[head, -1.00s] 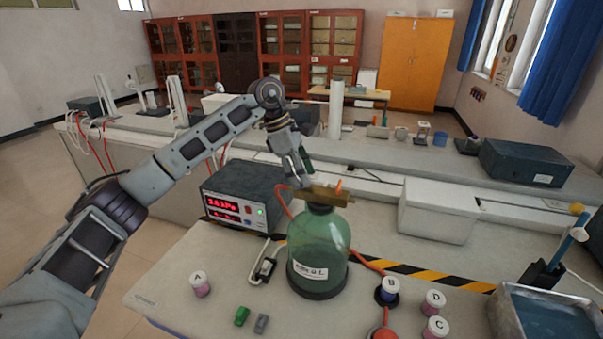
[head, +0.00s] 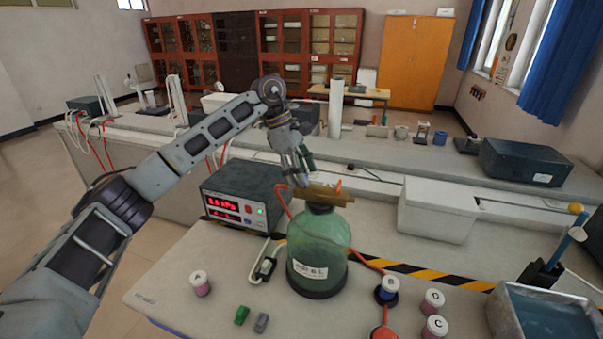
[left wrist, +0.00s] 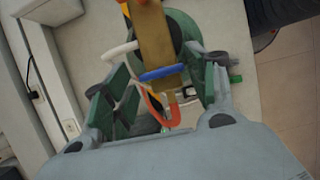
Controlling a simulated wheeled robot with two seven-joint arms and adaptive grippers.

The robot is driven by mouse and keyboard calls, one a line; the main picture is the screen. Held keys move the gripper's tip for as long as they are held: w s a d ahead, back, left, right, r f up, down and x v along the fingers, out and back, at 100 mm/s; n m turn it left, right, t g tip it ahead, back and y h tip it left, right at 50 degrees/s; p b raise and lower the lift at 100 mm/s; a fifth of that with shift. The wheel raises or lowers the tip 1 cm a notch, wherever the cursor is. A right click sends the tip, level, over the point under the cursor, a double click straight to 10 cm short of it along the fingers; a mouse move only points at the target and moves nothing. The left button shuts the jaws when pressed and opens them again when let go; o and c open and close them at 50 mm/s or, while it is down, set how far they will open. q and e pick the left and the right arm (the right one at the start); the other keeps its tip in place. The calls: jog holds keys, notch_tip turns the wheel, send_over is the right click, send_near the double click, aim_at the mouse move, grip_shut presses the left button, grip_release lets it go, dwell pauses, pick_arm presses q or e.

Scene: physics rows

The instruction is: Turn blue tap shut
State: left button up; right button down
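The blue tap (left wrist: 162,73) shows in the left wrist view as a short blue lever lying crosswise over the brass manifold (left wrist: 155,35). In the head view the brass manifold (head: 322,195) sits on top of the green glass bottle (head: 318,248); I cannot make out the blue lever there. My left gripper (head: 303,172) is above the manifold's left end, pointing down. In the left wrist view the left gripper (left wrist: 163,88) is open, its green-padded fingers either side of the blue lever with gaps. My right gripper is out of view.
A white lever (left wrist: 121,50) lies close to the blue one; an orange lever (head: 339,185) stands further along. A red hose (head: 281,198) runs by the manifold. A pressure meter (head: 240,197) stands behind left. Small jars (head: 200,284) are on the bench.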

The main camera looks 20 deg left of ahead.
pick_arm(q)
jog(key=shift+o, duration=0.5)
jog(key=shift+f, duration=0.1)
jog(key=v, duration=1.2)
dwell(0.5)
